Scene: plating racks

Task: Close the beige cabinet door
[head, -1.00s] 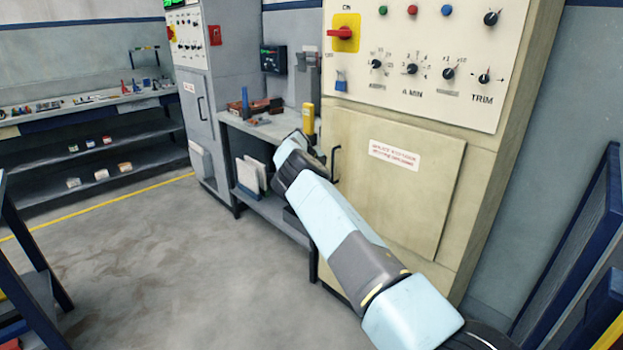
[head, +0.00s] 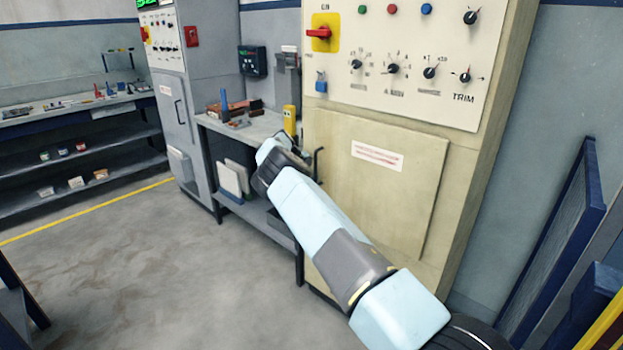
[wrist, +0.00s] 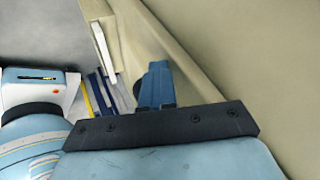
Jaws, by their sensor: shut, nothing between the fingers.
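The beige cabinet (head: 490,165) stands right of centre in the head view. Its beige door (head: 400,205) sits low on its front, with a white label and a dark handle (head: 318,162) at the left edge. The door looks close to flush with the front; I cannot tell whether a small gap remains. My arm reaches across the door's lower left, and its end is beside the handle; the fingertips are hidden there. In the wrist view my gripper (wrist: 156,84) is shut and empty, close to a beige surface. I cannot tell whether it touches.
Left of the cabinet is a grey workbench (head: 247,132) with tools, and beyond it a grey cabinet (head: 196,100). A blue rack frame (head: 560,240) stands at the right. Open floor (head: 150,260) lies to the left.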

